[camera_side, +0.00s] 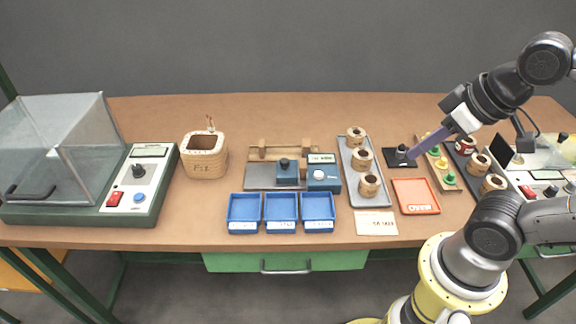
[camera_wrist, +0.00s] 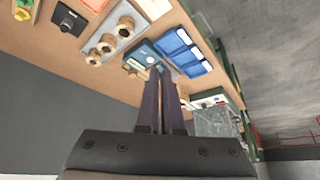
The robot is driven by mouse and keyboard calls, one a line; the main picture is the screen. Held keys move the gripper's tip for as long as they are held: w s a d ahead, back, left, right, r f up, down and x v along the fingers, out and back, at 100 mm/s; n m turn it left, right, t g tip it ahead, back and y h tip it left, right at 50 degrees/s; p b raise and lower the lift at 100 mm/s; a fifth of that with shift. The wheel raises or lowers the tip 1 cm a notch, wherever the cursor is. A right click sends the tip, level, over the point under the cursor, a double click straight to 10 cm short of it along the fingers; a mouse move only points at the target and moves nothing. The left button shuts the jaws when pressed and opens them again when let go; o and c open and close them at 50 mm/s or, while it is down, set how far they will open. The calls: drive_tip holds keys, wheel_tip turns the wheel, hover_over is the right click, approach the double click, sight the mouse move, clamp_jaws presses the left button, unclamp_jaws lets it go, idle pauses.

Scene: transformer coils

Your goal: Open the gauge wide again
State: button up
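The gauge is a grey base plate (camera_side: 260,178) bearing a blue block with a black knob (camera_side: 287,175) and, to its right, a blue block with a display and white dial (camera_side: 323,180). The two blocks stand close together with only a narrow gap. The gauge also shows small in the wrist view (camera_wrist: 142,54), partly behind my fingertips. My gripper (camera_side: 413,156) is to the right of the gauge, near a black pad with a knob (camera_side: 392,158). Its dark purple fingers (camera_wrist: 160,68) look shut with nothing visible between them.
Three blue trays (camera_side: 282,227) stand in front of the gauge. A grey tray (camera_side: 353,157) with three coils lies between it and my gripper. A red tray (camera_side: 415,196) and green-pegged board (camera_side: 440,165) are nearby. A clear-lidded tester (camera_side: 70,150) stands left.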

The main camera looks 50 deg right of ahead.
drive_tip(key=shift+o, duration=1.1)
drive_tip(key=shift+r, duration=0.1)
drive_tip(key=o, duration=0.5)
drive_tip(key=w+r, duration=0.1)
drive_tip(key=r, duration=0.2)
drive_tip(key=shift+w+r, duration=0.15)
drive_tip(key=shift+w, duration=0.25)
drive_tip(key=shift+o, duration=0.7)
drive_tip(key=w+r, duration=0.1)
drive_tip(key=w, duration=0.1)
drive_tip(key=w+r, duration=0.2)
drive_tip(key=shift+w, duration=0.15)
drive_tip(key=g, duration=0.6)
hover_over(284, 160)
wheel_tip(284, 160, down, 14)
wheel_tip(284, 160, down, 14)
drive_tip(key=shift+r, duration=0.2)
